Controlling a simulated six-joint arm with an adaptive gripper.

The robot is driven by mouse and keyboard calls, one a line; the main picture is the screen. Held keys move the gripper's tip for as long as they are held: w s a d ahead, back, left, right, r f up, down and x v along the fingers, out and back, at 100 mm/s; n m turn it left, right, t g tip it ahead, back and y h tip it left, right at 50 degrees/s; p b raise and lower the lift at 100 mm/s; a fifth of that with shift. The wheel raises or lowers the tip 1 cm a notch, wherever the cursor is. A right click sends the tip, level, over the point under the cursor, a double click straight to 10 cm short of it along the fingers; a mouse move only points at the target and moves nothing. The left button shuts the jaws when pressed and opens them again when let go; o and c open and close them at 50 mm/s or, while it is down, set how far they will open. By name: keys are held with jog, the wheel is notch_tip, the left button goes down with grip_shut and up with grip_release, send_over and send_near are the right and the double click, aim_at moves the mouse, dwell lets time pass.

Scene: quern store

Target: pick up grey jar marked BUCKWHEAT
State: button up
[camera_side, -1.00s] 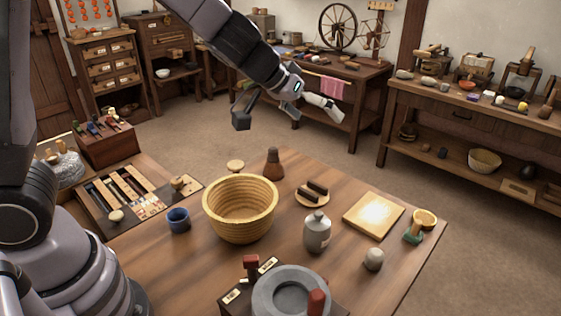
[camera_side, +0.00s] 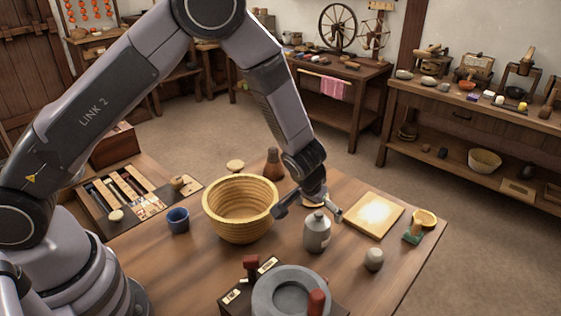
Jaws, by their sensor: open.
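The grey jar (camera_side: 317,234) stands upright on the wooden table, right of the woven basket. It has a narrow neck and a small label on its front, too small to read here. My gripper (camera_side: 309,214) points down at the jar's top, with one finger on the left and the other on the right. The fingers are spread apart and the jar's neck shows between them in the picture. I cannot tell whether they touch the jar. The gripper hides most of the small dish behind the jar.
The basket (camera_side: 240,223) stands close on the left. A stone quern (camera_side: 290,292) with red knobs is in front. A brown bottle (camera_side: 273,165) stands behind.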

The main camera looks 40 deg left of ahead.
aim_at(320, 219)
jog(key=x, duration=0.5)
jog(key=shift+w+a+f, duration=0.1)
jog(key=shift+a, duration=0.05)
jog(key=c, duration=1.2)
jog(key=shift+c, duration=0.6)
jog(key=shift+r, duration=0.2)
